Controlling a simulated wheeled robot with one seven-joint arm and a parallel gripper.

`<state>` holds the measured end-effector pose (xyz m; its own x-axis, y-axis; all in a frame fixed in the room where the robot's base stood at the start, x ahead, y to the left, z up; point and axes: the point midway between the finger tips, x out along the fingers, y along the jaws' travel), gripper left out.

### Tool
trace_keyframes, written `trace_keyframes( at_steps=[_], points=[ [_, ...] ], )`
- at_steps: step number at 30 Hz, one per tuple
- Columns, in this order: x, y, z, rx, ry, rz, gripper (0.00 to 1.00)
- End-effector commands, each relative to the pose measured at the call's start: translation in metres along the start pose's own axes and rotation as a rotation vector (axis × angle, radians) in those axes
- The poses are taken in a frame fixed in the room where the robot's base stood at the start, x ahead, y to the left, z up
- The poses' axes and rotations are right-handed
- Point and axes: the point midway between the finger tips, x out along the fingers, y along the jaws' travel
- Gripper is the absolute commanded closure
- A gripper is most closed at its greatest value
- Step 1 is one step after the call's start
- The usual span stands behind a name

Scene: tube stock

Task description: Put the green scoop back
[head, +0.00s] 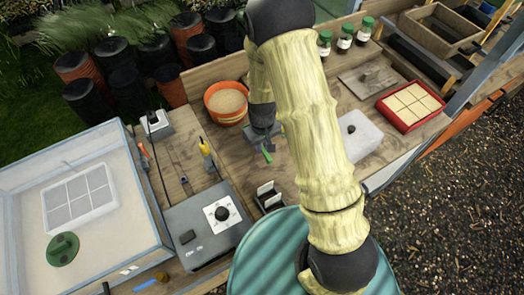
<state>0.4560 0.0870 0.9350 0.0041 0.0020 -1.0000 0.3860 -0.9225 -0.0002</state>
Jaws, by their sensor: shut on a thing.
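My gripper (265,140) is over the wooden bench, reaching down just right of the orange pot, and is shut on the green scoop (266,156). Only a small green piece of the scoop shows, below the fingers; the rest is hidden by the gripper and my arm. I cannot tell whether the scoop touches the bench.
The orange pot (227,103) holds brown material. A grey device with a dial (222,213) and a black holder (268,197) are nearer. A white lidded box (357,136), red tray (438,115) and several green-capped jars (345,38) are right. A clear-topped case (25,215) is left.

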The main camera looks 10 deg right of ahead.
Motion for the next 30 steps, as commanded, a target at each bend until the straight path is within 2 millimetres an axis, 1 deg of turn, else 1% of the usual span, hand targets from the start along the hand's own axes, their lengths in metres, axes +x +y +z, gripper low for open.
trace_keyframes(
  at_steps=[5, 8, 12, 15, 28, 29, 30],
  points=[
    [0.003, 0.000, 0.000, 0.000, -0.001, 0.000, 1.00],
    [0.011, 0.000, 0.001, 0.000, -0.004, -0.001, 1.00],
    [0.030, 0.000, 0.001, 0.000, -0.004, -0.001, 1.00],
    [0.039, 0.000, 0.001, 0.001, -0.002, -0.001, 1.00],
    [0.046, 0.000, 0.001, 0.000, 0.000, 0.000, 1.00],
    [0.045, 0.000, 0.001, 0.000, 0.000, 0.000, 0.80],
    [0.044, 0.000, 0.001, 0.000, 0.000, 0.000, 0.73]
  ],
)
